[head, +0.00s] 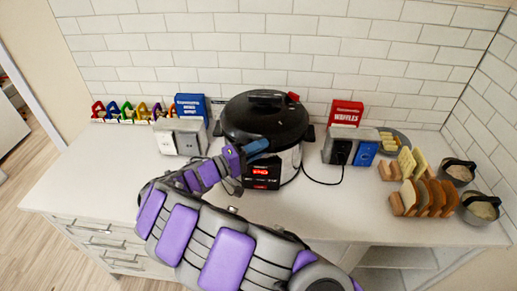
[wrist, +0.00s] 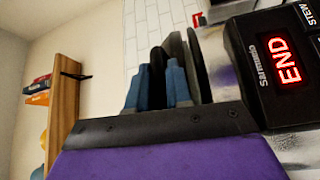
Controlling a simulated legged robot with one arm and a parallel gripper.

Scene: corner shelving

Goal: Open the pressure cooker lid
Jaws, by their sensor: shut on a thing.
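The pressure cooker (head: 285,163) stands on the counter against the tiled wall, with a steel body and a lit red display on its front. Its black domed lid (head: 264,115) sits on top, with a dark handle in the middle and a small red part at the right. My gripper (head: 256,147) is at the front left of the lid's rim, its blue fingers shut on the lid's edge. In the wrist view, the fingers (wrist: 156,75) close around dark pieces, and the display (wrist: 284,62) reads END. The exact grip is partly hidden.
A toaster (head: 181,137) and blue box (head: 191,106) stand left of the cooker. Another toaster (head: 350,146) and red box (head: 346,113) stand right. Bread racks (head: 424,197) and bowls (head: 480,206) fill the right end. The left front counter is clear.

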